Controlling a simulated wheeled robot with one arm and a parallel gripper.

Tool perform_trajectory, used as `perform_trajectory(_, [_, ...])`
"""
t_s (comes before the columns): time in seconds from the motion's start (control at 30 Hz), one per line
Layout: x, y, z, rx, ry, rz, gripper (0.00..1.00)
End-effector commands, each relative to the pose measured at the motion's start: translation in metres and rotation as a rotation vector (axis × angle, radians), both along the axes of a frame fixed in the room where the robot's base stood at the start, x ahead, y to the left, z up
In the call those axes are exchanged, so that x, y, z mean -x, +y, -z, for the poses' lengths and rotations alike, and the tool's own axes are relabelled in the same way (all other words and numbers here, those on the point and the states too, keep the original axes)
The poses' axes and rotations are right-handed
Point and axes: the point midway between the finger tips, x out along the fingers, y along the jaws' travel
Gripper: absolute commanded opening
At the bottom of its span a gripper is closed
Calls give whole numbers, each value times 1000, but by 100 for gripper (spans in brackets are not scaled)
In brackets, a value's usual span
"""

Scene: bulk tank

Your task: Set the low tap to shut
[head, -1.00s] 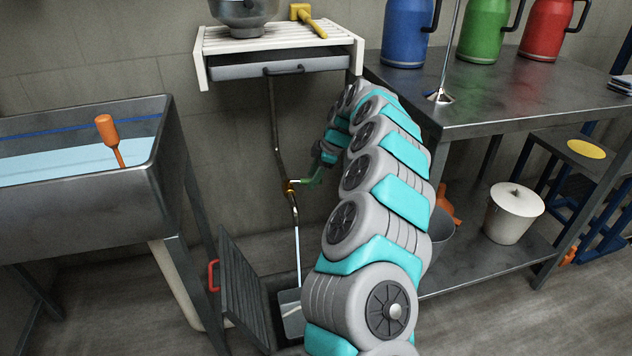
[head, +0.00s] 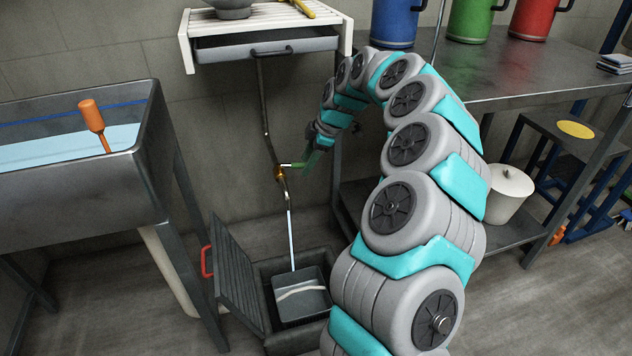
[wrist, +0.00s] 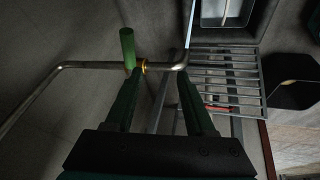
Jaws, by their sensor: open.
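The low tap (head: 279,173) sits on a thin bent metal pipe against the wall, with a yellow-brass body and a green handle (head: 298,165) pointing right. A pale stream of water (head: 291,240) runs down from the pipe's end into a grey tub. In the wrist view the tap's yellow collar (wrist: 143,66) and upright green handle (wrist: 128,48) are near the left fingertip. My gripper (head: 312,160) is close to the handle's right end in the head view. Its dark green fingers (wrist: 160,78) are apart with nothing held between them. Whether a finger touches the handle I cannot tell.
The grey tub (head: 313,318) stands in a floor pit beside a raised grate (head: 236,270) with a red handle. A steel basin (head: 140,185) stands left, a slatted shelf (head: 186,40) above. A steel bench (head: 520,78) with coloured jugs is on the right.

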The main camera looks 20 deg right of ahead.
Motion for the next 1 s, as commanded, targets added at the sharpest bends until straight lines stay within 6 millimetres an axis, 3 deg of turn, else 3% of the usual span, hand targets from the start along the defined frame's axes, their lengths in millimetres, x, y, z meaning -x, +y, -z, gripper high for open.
perform_trajectory(0.6, [81,11,-8,-1,-1,2,55])
perform_trajectory(0.8, [96,14,-9,0,-1,2,55])
perform_trajectory(1.0, [99,14,-9,1,-1,2,55])
